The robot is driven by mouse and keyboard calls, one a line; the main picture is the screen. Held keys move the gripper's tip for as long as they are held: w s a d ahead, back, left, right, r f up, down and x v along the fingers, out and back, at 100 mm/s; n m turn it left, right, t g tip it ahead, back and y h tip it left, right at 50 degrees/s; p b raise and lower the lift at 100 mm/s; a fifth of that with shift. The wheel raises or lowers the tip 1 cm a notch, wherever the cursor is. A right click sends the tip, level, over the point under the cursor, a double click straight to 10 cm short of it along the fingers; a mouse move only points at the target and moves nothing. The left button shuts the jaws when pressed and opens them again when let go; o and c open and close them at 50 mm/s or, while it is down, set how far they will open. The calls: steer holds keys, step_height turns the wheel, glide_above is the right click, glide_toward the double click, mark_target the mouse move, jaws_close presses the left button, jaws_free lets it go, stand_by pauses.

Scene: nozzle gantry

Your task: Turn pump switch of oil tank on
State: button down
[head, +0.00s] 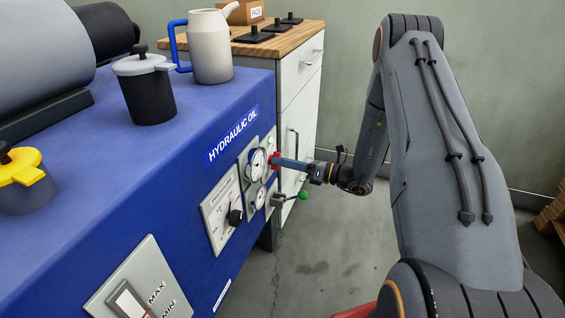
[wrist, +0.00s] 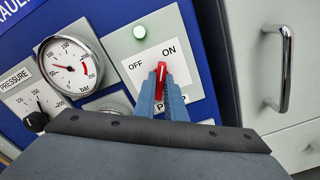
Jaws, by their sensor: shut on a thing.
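The pump switch is a red lever (wrist: 161,72) on a light grey panel (wrist: 125,50) marked OFF and ON, with a partly hidden label below. In the wrist view the lever points roughly upward, between the OFF mark on its left and the ON mark at its upper right. My gripper (wrist: 162,82) has its blue fingers shut on the lever, one on each side. In the head view my gripper (head: 281,162) reaches from the right to the red switch (head: 275,157) on the blue hydraulic oil tank (head: 185,130). The lever's base is hidden by my fingers.
A round pressure gauge (wrist: 70,65) is left of the switch panel. A pale green indicator (wrist: 139,31) sits above the lever. A green-knobbed handle (head: 303,195) sticks out below my gripper. A white cabinet (head: 300,100) stands beyond the tank.

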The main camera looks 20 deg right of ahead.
steer(key=c, duration=1.8)
jaws_free()
steer(key=v, duration=0.7)
steer(key=shift+s+d, duration=0.25)
steer(key=shift+s, duration=0.05)
